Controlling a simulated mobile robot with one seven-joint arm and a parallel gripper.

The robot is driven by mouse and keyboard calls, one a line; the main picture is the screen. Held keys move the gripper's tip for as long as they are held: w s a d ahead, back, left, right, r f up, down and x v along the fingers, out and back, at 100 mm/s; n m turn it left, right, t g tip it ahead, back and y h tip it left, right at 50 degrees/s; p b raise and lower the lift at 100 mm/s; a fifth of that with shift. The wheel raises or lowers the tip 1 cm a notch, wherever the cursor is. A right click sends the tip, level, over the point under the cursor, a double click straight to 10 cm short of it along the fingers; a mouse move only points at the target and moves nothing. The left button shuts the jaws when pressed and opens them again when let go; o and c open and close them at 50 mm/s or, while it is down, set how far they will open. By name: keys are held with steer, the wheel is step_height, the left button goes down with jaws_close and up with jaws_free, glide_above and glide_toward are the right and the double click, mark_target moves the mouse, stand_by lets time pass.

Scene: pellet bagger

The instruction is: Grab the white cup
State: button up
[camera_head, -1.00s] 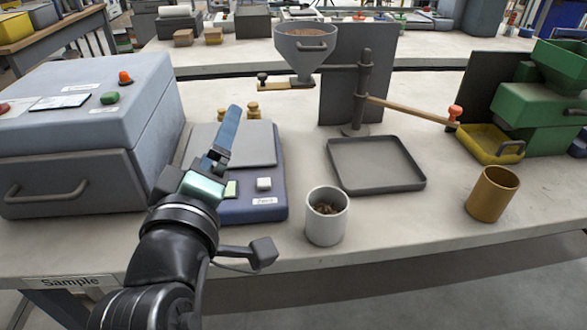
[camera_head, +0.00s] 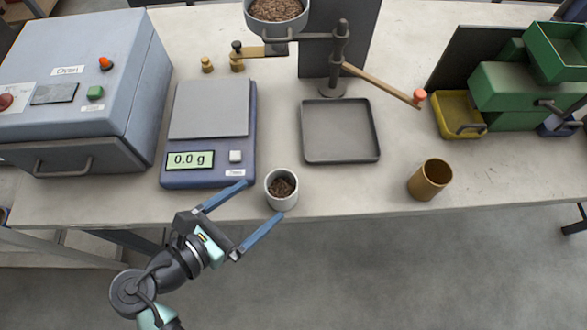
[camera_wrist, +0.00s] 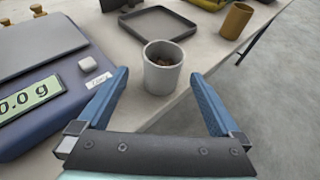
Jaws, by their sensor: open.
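The white cup (camera_head: 281,190) stands upright near the front edge of the bench, with brown pellets inside. It also shows in the wrist view (camera_wrist: 161,72), straight ahead between the finger lines. My gripper (camera_head: 263,199) is open, its two blue fingers spread wide and pointing at the cup. In the head view one fingertip is to the left of the cup and the other is just in front of it. In the wrist view (camera_wrist: 162,88) the space between the fingers is empty, and the cup stands at or just past the tips. Contact cannot be told.
A scale (camera_head: 209,183) reading 0.0 g is left of the cup. A dark tray (camera_head: 341,157) lies behind it, and a brown cup (camera_head: 430,180) stands to the right. A hopper (camera_head: 277,30) with pellets is at the back. The bench's front edge is close to the cup.

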mark_target(292, 181)
steer(key=x, duration=0.6)
steer(key=shift+f, duration=0.1)
steer(key=shift+s+x, duration=0.2)
steer(key=shift+x, duration=2.5)
steer(key=shift+d+f, duration=0.1)
steer(key=shift+d, duration=0.05)
steer(key=c, duration=1.3)
steer(key=shift+c, duration=0.2)
